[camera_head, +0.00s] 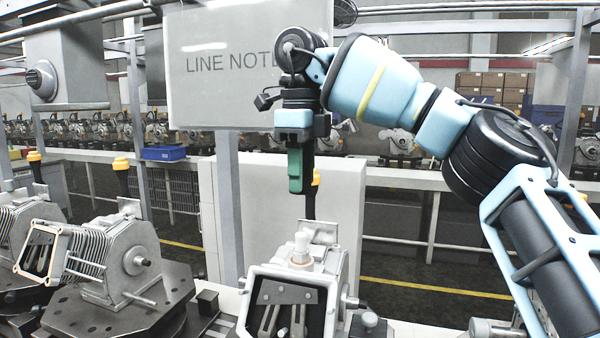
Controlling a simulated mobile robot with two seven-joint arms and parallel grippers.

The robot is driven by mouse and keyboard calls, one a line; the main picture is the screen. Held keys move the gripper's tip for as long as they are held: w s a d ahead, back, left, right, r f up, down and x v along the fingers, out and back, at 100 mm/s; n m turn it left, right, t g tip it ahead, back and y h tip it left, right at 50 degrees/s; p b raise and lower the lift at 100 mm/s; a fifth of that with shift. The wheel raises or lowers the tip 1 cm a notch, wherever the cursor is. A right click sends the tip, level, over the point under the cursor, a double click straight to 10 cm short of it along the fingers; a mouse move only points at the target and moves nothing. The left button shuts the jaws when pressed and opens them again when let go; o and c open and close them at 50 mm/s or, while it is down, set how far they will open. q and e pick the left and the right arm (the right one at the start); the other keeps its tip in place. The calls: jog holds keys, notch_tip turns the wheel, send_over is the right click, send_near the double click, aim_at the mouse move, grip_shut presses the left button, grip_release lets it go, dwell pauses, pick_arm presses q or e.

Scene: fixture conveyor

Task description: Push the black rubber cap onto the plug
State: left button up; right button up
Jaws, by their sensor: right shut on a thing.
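My right gripper (299,186) points straight down from the upper middle, its green finger in front of dark parts. A pale upright plug (301,241) stands on top of the middle metal housing (335,262), below the gripper with a clear gap. My left gripper is not in view.
A similar housing (118,262) sits on a dark fixture plate at left. A pale panel (345,190) stands behind, and a whiteboard (225,95) hangs above.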

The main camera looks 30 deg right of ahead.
aim_at(303, 234)
jog(key=shift+s+r, duration=0.1)
jog(key=shift+s, duration=0.15)
jog(key=shift+w+f, duration=0.15)
jog(key=shift+f, duration=3.5)
jog(key=shift+f, duration=2.15)
jog(key=o, duration=1.4)
jog(key=shift+r, duration=0.2)
notch_tip(303, 234, up, 8)
jog(key=shift+f, duration=0.2)
jog(key=shift+f, duration=0.1)
